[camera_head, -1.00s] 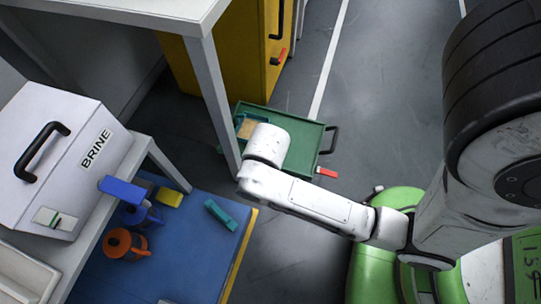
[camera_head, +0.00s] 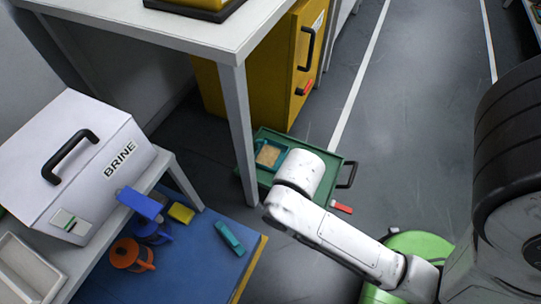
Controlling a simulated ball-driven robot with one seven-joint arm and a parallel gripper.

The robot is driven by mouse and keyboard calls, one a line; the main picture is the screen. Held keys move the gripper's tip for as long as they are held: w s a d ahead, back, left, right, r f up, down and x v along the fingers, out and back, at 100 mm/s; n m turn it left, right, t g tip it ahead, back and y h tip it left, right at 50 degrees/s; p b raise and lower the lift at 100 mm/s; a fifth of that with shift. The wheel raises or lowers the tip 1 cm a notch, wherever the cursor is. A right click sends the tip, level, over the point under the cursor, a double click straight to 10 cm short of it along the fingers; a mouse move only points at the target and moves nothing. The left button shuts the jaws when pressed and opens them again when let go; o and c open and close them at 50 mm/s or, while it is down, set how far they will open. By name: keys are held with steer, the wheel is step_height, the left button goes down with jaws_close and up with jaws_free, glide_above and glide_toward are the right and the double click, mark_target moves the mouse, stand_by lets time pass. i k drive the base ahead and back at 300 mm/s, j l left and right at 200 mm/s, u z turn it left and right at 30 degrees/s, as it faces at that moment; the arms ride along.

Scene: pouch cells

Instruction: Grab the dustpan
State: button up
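No thing in view is clearly a dustpan. A small teal, open-topped piece with a tan inside (camera_head: 269,154) lies in a green tray (camera_head: 330,166) on the floor; it may be the dustpan, but I cannot tell. My arm's white links cross in front of the tray's near side and hide part of it. My gripper does not show; the arm's visible end is a rounded white joint over the tray. A teal bar-shaped thing (camera_head: 229,237) lies on the blue mat.
A white table (camera_head: 235,40) and its leg stand left of the tray. A yellow cabinet (camera_head: 285,80) stands behind. A box marked BRINE (camera_head: 85,160) sits on a bench at left. Floor at right is clear.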

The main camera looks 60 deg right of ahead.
mark_target(269, 154)
steer(key=k+l, duration=0.2)
steer(key=l, duration=0.15)
steer(key=k+l+u, duration=0.1)
steer(key=l, duration=0.3)
steer(key=k+l, duration=0.3)
steer(key=l+u, duration=0.15)
steer(key=l, duration=0.55)
steer(key=k+l+u, duration=0.15)
steer(key=l, duration=0.5)
steer(key=i+l+u, duration=0.2)
steer(key=i+l, duration=0.5)
